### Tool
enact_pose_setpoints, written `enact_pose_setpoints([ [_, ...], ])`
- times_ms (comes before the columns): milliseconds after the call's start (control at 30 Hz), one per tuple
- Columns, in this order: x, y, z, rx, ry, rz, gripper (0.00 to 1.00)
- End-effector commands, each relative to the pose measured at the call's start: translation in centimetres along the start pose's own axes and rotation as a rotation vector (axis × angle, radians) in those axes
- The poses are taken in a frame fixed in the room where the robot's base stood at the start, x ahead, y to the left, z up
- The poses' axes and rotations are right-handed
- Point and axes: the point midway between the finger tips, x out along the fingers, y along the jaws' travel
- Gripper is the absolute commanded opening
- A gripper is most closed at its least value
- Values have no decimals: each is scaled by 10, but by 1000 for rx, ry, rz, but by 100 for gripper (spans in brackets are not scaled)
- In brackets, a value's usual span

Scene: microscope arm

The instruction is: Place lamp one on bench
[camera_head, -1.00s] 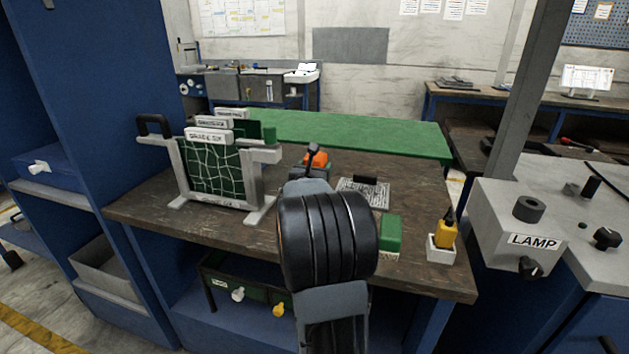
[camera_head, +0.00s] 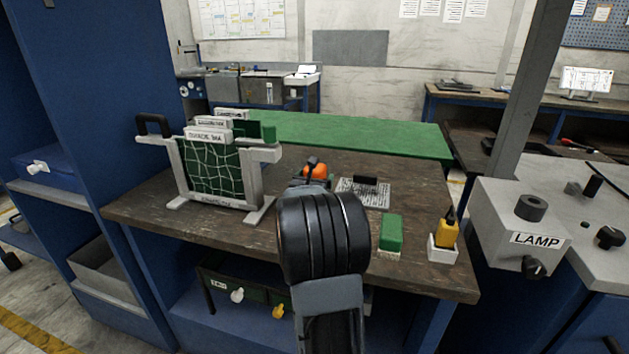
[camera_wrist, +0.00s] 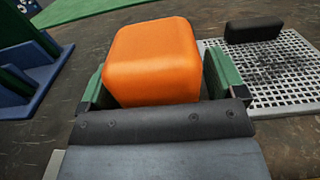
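My gripper (camera_wrist: 158,85) has green fingers on both sides of an orange block (camera_wrist: 152,58), which appears held between them. In the head view the orange block (camera_head: 316,171) shows just beyond my dark wrist, over the wooden bench (camera_head: 410,190). I cannot tell whether it touches the bench top. No object is marked lamp one. A grey box labelled LAMP (camera_head: 535,239) stands to the right of the bench. A white bulb-like knob (camera_head: 237,295) and a yellow one (camera_head: 278,311) show at a green tray under the bench.
A rack of green boards (camera_head: 210,170) stands at the bench's left. A perforated plate with a black block (camera_head: 365,190), a green block (camera_head: 390,233) and a yellow bottle in a white holder (camera_head: 444,240) are to the right. The front middle is partly hidden by my arm.

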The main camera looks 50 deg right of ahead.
Motion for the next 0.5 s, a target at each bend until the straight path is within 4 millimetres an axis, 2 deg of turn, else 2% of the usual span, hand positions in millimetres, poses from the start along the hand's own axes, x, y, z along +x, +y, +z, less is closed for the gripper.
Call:
enact_pose_setpoints([
  [367,0,0,4,0,0,0,96],
  [500,-16,1,4,1,-1,1,96],
])
